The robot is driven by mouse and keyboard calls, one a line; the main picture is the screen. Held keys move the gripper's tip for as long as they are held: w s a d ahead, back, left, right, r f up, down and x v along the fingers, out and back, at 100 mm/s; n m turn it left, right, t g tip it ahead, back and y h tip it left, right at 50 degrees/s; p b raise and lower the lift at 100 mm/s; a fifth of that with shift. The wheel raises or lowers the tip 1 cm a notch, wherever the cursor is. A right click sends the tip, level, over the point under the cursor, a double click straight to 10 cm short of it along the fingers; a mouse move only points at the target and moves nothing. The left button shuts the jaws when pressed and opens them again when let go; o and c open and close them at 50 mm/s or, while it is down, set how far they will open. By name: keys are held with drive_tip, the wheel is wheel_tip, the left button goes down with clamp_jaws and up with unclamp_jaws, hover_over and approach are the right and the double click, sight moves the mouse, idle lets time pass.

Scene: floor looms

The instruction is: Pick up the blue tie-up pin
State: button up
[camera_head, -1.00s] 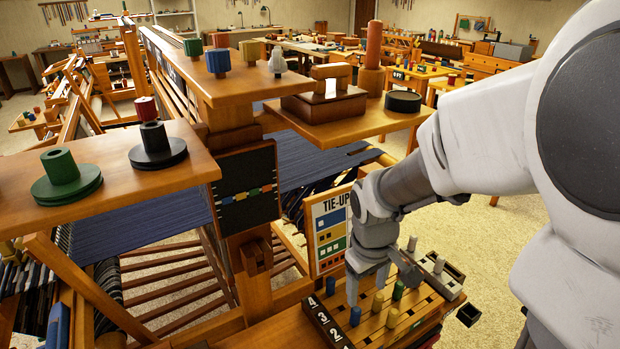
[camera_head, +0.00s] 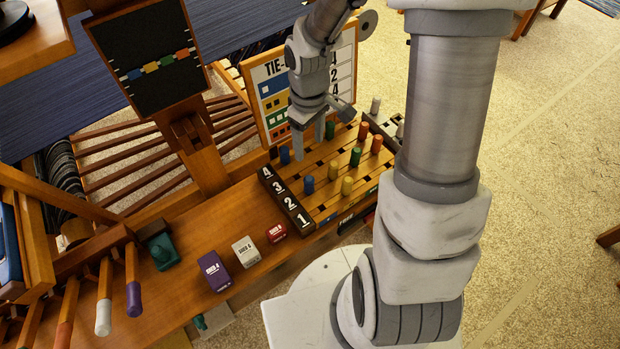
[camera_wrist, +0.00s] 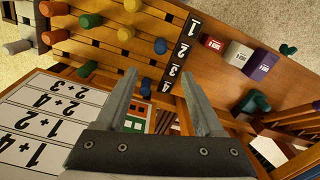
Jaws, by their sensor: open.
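Two blue tie-up pins stand upright in the slotted wooden pin board. My gripper (camera_head: 308,147) is open and empty, fingers pointing down above the board's back left part. It also shows in the wrist view (camera_wrist: 158,73). Neither pin is held.
Yellow pins (camera_head: 347,186), green pins (camera_head: 355,156) and orange pins (camera_head: 377,144) stand close by on the board. The tie-up chart (camera_head: 270,95) rises just behind my gripper. Purple (camera_head: 214,270), white (camera_head: 245,250) and red (camera_head: 276,232) blocks sit on the bench left of the board.

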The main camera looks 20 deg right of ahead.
sight(309, 178)
wheel_tip(309, 178, down, 17)
drive_tip(key=b, duration=0.4)
drive_tip(key=shift+a+f, duration=0.1)
drive_tip(key=shift+f, duration=0.1)
clamp_jaws()
